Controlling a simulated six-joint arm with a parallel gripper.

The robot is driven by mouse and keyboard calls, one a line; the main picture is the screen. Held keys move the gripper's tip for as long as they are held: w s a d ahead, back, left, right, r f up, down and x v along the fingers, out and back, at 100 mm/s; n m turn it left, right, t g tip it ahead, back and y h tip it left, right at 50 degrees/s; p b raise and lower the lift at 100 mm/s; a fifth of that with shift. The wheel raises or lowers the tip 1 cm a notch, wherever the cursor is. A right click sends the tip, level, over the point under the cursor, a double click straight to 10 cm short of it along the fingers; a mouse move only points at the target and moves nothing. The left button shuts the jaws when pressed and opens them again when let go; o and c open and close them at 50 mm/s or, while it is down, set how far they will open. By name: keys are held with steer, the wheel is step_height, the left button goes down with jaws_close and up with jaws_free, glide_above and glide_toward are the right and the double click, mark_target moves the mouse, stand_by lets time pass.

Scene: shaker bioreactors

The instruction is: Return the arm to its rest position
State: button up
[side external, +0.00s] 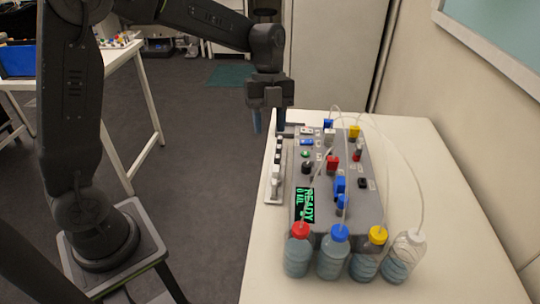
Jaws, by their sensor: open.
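My gripper (268,122) hangs pointing down at the upper middle of the side external view. Its two blue-grey fingers are apart, with nothing seen between them. It is beside the far left edge of the white table (458,230). The grey bioreactor panel (340,225) lies on the table to the right of and nearer than my gripper. A green display on the panel (306,205) reads "READY". A narrow strip with switches or small parts (275,185) lies along the panel's left side, close to my fingers in the picture.
Bottles with red (298,255), blue (333,258), yellow (369,260) and white (402,262) tops stand at the panel's near edge. Thin clear tubes (408,175) arch above the panel. A wall bounds the right. Open floor (200,190) lies left of the table.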

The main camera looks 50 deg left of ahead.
steer(key=s+r+n+t+y, duration=0.1)
steer(key=s+r+n+t, duration=0.2)
steer(key=s+n, duration=0.6)
steer(key=s+r+n+t+y, duration=0.1)
steer(key=s+r+n+t, duration=0.2)
steer(key=s+n, duration=0.6)
steer(key=shift+s+d+n+t+y, duration=0.25)
steer(key=shift+n+t, duration=0.65)
steer(key=shift+n, duration=1.8)
steer(key=shift+a+r, duration=0.1)
